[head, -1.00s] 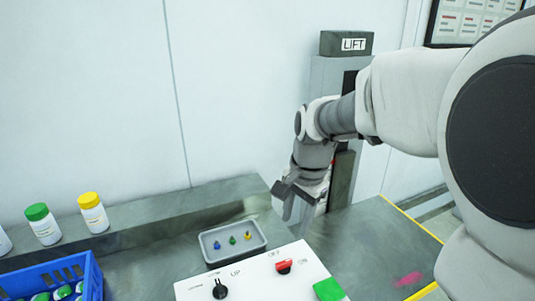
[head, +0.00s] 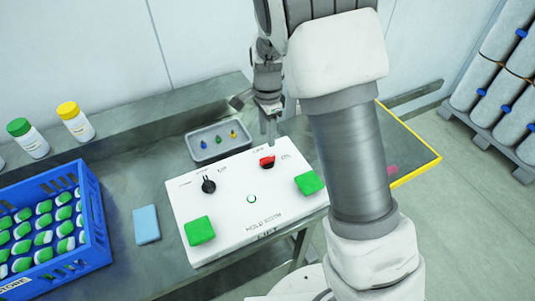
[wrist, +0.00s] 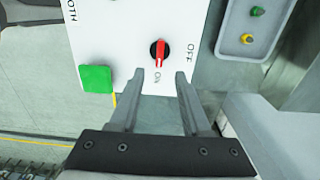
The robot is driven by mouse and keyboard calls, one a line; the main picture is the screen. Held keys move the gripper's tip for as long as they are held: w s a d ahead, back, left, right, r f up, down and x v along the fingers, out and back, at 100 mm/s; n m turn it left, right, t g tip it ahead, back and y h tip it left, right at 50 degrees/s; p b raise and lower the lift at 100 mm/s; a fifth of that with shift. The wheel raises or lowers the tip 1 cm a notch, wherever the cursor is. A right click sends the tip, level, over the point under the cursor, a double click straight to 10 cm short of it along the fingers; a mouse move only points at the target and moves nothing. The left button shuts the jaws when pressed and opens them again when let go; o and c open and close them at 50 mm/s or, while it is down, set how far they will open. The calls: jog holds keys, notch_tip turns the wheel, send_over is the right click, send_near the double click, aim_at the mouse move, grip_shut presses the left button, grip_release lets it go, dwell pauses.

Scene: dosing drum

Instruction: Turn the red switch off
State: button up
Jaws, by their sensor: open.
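The red switch (head: 267,161) is a red handle on a black round base, on the white control panel (head: 228,235). In the wrist view the red switch (wrist: 159,52) stands in line with the ON label, with OFF to its right. My gripper (head: 270,138) hangs fingers down by the panel's back edge, just behind the switch. In the wrist view my gripper (wrist: 160,78) is open and empty, its fingertips just short of the switch and on either side of the ON label. No contact with the switch shows.
The panel also carries a black knob (head: 208,186) and green buttons (head: 200,231) (head: 309,183). A grey tray (head: 196,151) with small coloured pieces sits close to my gripper. A blue crate (head: 95,243), a light blue pad (head: 146,225) and bottles (head: 75,121) stand to the left.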

aim_at(267, 157)
notch_tip(267, 157, down, 10)
jog(key=shift+r, duration=0.1)
dwell(0.4)
grip_shut()
